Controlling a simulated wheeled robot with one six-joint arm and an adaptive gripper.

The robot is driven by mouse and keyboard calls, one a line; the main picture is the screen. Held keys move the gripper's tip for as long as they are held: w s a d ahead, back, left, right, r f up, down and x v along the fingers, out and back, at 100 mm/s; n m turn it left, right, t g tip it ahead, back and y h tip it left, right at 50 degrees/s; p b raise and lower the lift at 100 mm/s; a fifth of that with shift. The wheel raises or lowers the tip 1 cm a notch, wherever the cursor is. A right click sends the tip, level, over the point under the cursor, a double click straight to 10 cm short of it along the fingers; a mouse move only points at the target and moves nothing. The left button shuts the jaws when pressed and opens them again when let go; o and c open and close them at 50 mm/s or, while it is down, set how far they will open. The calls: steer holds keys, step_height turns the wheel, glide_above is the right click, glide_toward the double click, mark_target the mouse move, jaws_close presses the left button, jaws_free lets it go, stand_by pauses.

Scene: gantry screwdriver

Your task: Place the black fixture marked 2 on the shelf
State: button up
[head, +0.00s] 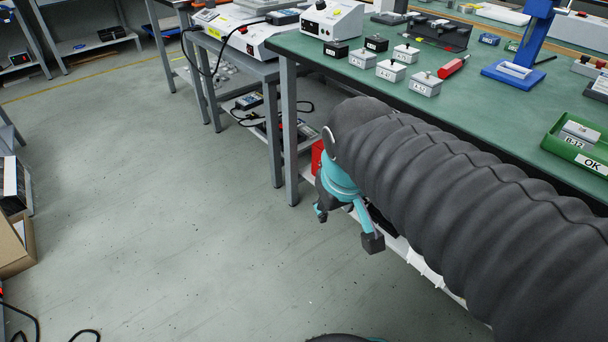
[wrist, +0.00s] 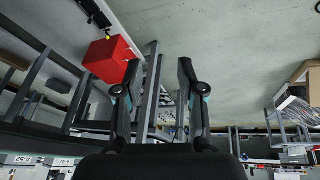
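Two small black fixtures with white labels, a left one (head: 335,49) and a right one (head: 376,43), stand on the green table near its far left corner. Their labels are too small to read, so I cannot tell which is marked 2. My gripper (head: 368,225) hangs beside the table's edge, below the tabletop and apart from both fixtures. In the wrist view my gripper (wrist: 158,66) has its fingers spread with nothing held between them. A grey shelf (head: 228,108) lies under the side bench, with devices on it.
Several grey labelled fixtures (head: 391,70) stand beside the black ones. A red box (wrist: 110,58) is near my gripper. The floor at left is mostly clear.

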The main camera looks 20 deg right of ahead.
steer(key=shift+m+t+y, duration=0.5)
steer(key=shift+t, duration=0.2)
steer(key=s, duration=0.1)
steer(key=s+a, duration=0.2)
steer(key=shift+s+f, duration=0.2)
steer(key=shift+s, duration=0.1)
step_height(320, 180, up, 3)
steer(key=p, duration=0.2)
steer(key=shift+f+p, duration=0.1)
steer(key=shift+p, duration=0.3)
